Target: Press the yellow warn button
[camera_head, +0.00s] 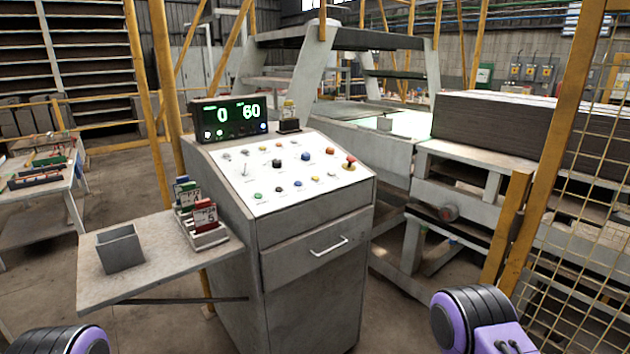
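A grey control console (310,225) stands in the middle with a sloped white button panel (300,172). A small yellowish button (264,149) sits in the panel's back row, and another (315,178) in its front row. The labels are too small to read, so I cannot tell which is the warn button. A red mushroom button (350,162) with a yellow base is at the panel's right end. Only purple and black parts of my arms show at the bottom left and bottom right. Both grippers are out of view, and nothing covers the panel.
A lit display (235,117) stands behind the panel. A side shelf (155,262) on the left holds a grey bin (120,249) and a card rack (208,238). A yellow post and mesh fence (580,200) stand at the right. Space before the console looks free.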

